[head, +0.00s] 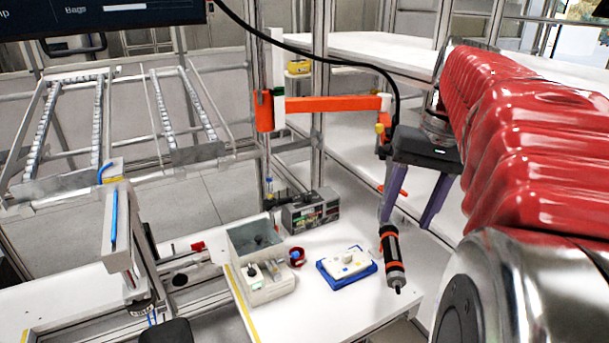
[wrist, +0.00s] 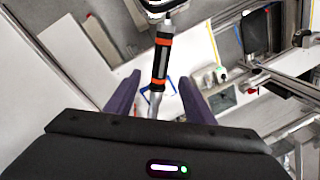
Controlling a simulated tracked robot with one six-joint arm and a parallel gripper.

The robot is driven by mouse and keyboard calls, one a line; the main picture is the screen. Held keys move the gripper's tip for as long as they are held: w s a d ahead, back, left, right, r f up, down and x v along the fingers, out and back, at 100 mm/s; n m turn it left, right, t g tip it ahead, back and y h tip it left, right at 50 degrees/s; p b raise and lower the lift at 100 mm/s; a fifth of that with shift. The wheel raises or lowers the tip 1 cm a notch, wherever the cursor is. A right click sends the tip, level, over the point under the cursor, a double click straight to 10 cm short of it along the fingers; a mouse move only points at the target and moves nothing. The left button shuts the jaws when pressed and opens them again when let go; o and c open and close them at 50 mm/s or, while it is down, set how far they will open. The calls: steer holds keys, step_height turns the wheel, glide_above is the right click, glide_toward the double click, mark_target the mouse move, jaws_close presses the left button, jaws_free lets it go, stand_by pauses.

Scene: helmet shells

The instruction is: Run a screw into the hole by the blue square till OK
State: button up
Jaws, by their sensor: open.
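A black screwdriver with orange bands (head: 393,262) hangs upright, bit down, over the right part of the white table. It also shows in the wrist view (wrist: 161,62), seen between my fingers. My gripper (head: 412,215), dark with purple fingers, is open and empty above the screwdriver's upper end; I cannot tell how close they are. In the wrist view my fingers (wrist: 158,100) stand apart. A white part (head: 346,260) lies on a blue base (head: 345,281) left of the screwdriver. Small coloured marks show on it, too small to tell the blue square or hole.
A dark box (head: 311,211) stands behind. An orange arm (head: 330,104) with a black cable reaches over the table. A screen (head: 110,14) hangs upper left.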

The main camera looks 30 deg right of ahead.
mark_target(386, 262)
steer(key=shift+f, duration=0.1)
step_height(386, 262, down, 14)
steer(key=w+a, duration=0.1)
steer(key=a, duration=0.1)
steer(key=shift+r, duration=0.25)
stand_by(0.5)
steer(key=shift+w, duration=0.1)
steer(key=shift+d, duration=0.1)
jaws_close()
stand_by(1.0)
